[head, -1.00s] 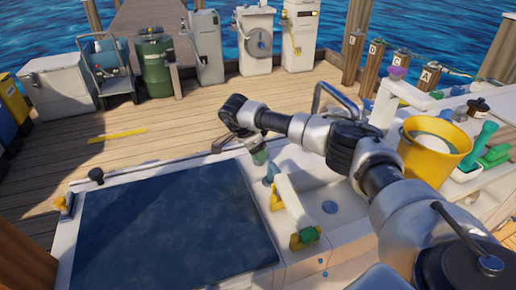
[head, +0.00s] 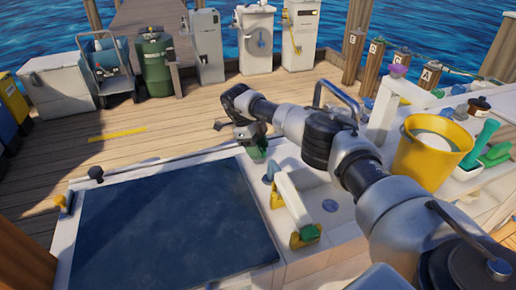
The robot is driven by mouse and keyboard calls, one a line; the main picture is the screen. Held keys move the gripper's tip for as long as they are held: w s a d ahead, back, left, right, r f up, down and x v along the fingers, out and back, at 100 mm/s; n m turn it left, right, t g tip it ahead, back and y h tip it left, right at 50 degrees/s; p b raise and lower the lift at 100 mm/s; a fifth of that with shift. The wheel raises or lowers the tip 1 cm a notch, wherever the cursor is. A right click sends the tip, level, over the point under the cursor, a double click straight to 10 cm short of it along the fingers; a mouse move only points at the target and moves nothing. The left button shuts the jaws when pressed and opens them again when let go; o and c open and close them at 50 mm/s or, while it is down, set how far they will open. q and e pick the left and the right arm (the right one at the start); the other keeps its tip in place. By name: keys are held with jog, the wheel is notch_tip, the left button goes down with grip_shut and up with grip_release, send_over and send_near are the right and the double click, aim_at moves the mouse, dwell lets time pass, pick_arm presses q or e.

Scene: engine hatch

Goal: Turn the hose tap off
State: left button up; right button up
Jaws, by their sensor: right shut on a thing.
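My right arm reaches in from the lower right, and its gripper (head: 255,143) points down over the back edge of the white counter. It is shut on a small green piece (head: 259,154) there. This piece may be the hose tap's handle, but the gripper hides most of it and it is too small to be sure. A blue-grey fitting (head: 271,172) stands just right of and below it, apart from the gripper. My left gripper is not in view.
A pale bar with yellow brackets and a green end (head: 305,235) lies on the counter (head: 335,235). A dark hatch panel (head: 170,225) fills the left. A yellow bucket (head: 430,160) and green brushes stand right. The dock floor (head: 150,160) behind is mostly clear.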

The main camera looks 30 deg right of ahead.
jog(key=shift+m, duration=0.4)
jog(key=o, duration=0.9)
jog(key=shift+r, duration=0.1)
